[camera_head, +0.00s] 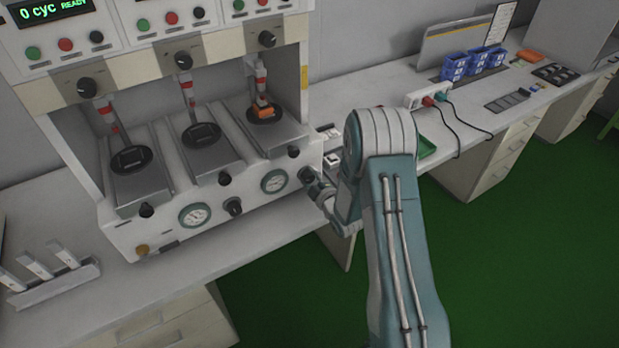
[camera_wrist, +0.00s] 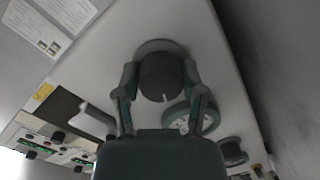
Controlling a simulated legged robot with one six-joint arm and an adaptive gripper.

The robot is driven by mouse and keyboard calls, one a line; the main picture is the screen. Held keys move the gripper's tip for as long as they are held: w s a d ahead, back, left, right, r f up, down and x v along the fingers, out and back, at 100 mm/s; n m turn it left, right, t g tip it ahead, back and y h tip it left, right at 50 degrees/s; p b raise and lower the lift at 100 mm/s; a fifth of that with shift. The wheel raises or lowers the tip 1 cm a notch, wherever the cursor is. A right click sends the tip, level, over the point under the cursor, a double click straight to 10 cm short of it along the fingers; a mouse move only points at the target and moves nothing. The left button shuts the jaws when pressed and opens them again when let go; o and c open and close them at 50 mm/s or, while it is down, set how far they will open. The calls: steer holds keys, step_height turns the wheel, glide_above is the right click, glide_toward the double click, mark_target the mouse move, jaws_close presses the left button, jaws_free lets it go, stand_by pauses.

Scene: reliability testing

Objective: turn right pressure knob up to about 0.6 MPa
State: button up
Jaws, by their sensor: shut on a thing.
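The right pressure knob (camera_head: 306,174) is a dark round knob at the right end of the tester's white front panel. In the wrist view the knob (camera_wrist: 160,78) sits between both fingers, with a light mark toward its lower right. My gripper (camera_wrist: 161,73) is shut on it, one finger on each side; in the head view my gripper (camera_head: 316,184) partly covers the knob. The right gauge (camera_head: 274,181) is just left of the knob. The gauge also shows in the wrist view (camera_wrist: 188,118), partly behind a finger. Its needle is too small to read.
The other pressure knob (camera_head: 234,206) and the left gauge (camera_head: 195,215) are further left on the panel. An orange block (camera_head: 263,112) sits at the right station above. A green tray (camera_head: 427,147) and a power strip (camera_head: 428,97) lie on the bench to the right.

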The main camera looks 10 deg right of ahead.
steer(key=shift+s+f+m, duration=0.1)
steer(key=shift+f+m, duration=0.15)
steer(key=shift+m, duration=0.75)
steer(key=o, duration=1.1)
steer(key=shift+o, duration=0.2)
steer(key=shift+r, duration=0.1)
steer(key=v, duration=1.1)
steer(key=shift+s+d, duration=0.2)
steer(key=shift+s, duration=0.1)
steer(key=shift+r, duration=0.1)
